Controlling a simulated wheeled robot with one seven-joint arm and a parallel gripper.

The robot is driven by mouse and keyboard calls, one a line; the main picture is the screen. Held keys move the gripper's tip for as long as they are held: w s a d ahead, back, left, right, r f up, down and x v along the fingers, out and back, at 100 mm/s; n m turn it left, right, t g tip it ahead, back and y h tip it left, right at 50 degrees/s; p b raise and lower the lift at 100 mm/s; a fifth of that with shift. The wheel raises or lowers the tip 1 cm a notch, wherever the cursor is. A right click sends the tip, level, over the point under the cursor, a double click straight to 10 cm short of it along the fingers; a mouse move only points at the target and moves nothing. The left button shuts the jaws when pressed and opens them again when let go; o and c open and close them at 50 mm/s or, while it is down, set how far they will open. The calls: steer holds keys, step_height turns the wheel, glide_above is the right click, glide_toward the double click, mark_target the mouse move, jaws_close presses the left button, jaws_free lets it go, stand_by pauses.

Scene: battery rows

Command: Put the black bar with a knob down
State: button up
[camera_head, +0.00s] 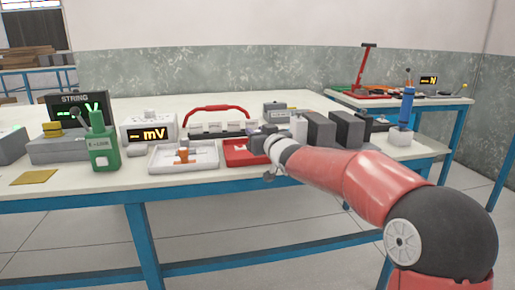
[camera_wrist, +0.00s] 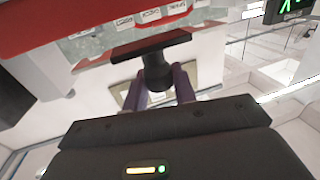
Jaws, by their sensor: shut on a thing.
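My gripper (camera_wrist: 161,84) has its two purple fingers closed around the knob of the black bar (camera_wrist: 150,46) in the wrist view. The bar lies crosswise beyond the fingertips, with the knob towards me. In the head view my gripper (camera_head: 264,139) is low over the right part of the red tray (camera_head: 236,158), near the table's front edge. The bar cannot be clearly made out there. Whether it touches anything beneath is unclear.
A white tray (camera_head: 160,167) with an orange piece lies left of the red tray. Behind stands a row of labelled white blocks (camera_head: 212,129) under a red handle (camera_head: 219,108). Dark blocks (camera_head: 349,131) stand close right of my gripper. A green device (camera_head: 103,148) stands left.

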steer(key=shift+f+b, duration=0.3)
steer(key=shift+f, duration=1.8)
steer(key=shift+f, duration=0.2)
steer(key=o, duration=1)
steer(key=shift+o, duration=0.2)
steer(key=shift+r, duration=0.1)
